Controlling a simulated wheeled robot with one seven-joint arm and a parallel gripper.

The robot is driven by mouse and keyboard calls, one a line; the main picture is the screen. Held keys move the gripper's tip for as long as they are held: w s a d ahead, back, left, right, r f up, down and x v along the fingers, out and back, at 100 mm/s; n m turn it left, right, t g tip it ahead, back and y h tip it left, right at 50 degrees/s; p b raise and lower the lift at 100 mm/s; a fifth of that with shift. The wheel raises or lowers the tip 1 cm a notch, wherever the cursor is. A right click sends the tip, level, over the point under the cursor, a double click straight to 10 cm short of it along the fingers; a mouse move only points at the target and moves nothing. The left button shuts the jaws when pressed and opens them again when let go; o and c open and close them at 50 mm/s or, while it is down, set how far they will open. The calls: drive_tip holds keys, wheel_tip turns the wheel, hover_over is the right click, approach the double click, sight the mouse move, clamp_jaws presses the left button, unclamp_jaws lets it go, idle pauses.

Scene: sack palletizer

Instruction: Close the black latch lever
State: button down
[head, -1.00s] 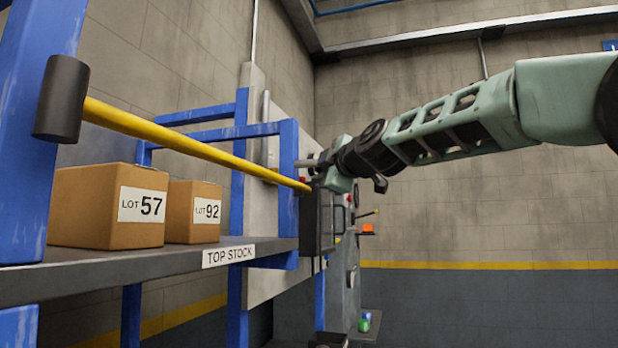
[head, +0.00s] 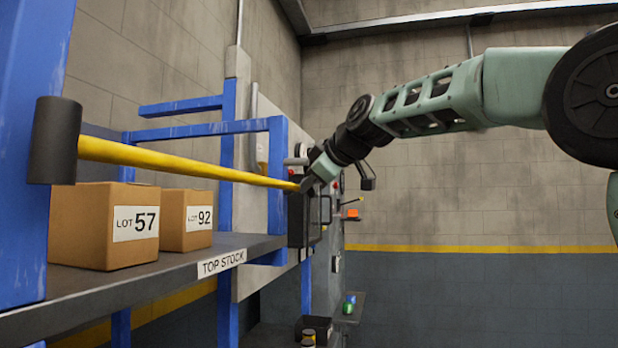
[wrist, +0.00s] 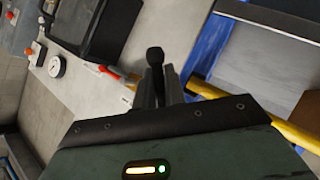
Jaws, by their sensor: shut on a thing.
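The black latch lever (wrist: 155,56) shows in the wrist view as a dark rod with a rounded knob, standing between my fingertips. My gripper (wrist: 158,88) is shut on it, with the knob sticking out past the fingers. In the head view my gripper (head: 306,184) is at the far end of the yellow bar (head: 190,166), tilted down to the left. The lever cannot be made out there, hidden by the gripper and small. In the wrist view the yellow bar (wrist: 290,133) runs close by the right finger; I cannot tell whether they touch.
A shelf labelled TOP STOCK (head: 160,275) holds two cartons, LOT 57 (head: 105,226) and LOT 92 (head: 186,220), behind the bar. Blue posts (head: 277,185) frame it. A panel with a gauge (wrist: 57,66) and a dark box (wrist: 95,28) is close to my gripper. The right side is open.

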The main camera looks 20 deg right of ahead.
idle(0.5)
drive_tip(key=c, duration=1.5)
unclamp_jaws()
drive_tip(key=shift+f, duration=0.1)
drive_tip(key=shift+a+f, duration=0.1)
